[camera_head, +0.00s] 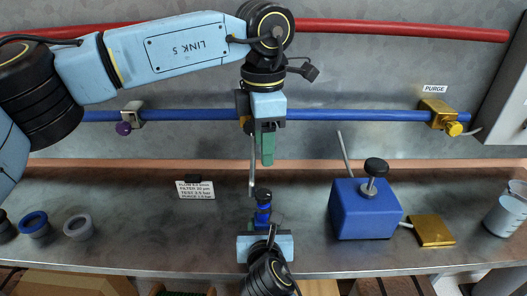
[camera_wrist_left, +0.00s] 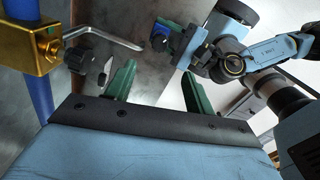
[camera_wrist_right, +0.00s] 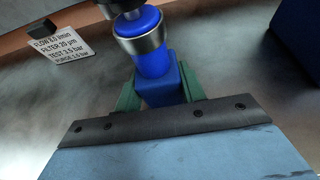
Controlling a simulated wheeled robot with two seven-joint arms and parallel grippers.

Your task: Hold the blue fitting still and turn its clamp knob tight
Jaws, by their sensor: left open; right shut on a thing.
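The blue fitting (camera_head: 263,212) stands roughly upright above the bench, with a dark top. In the right wrist view the fitting (camera_wrist_right: 158,82) shows a blue square body, a silver collar and a blue ring. My right gripper (camera_wrist_right: 160,92) is shut on the square body. My left gripper (camera_head: 265,147) is open and empty, pointing down above the fitting. In the left wrist view a black knob (camera_wrist_left: 82,60) sits on a brass clamp (camera_wrist_left: 38,45) on the blue pipe, left of my open fingers (camera_wrist_left: 158,85). A bent metal rod (camera_wrist_left: 110,36) extends from that clamp.
A blue box (camera_head: 364,212) with a black knob stands right of the fitting, beside a brass plate (camera_head: 432,231). A label card (camera_head: 195,190) and blue and grey rings are on the left. Another brass clamp (camera_head: 437,114) is on the pipe's right. A beaker (camera_head: 507,212) stands far right.

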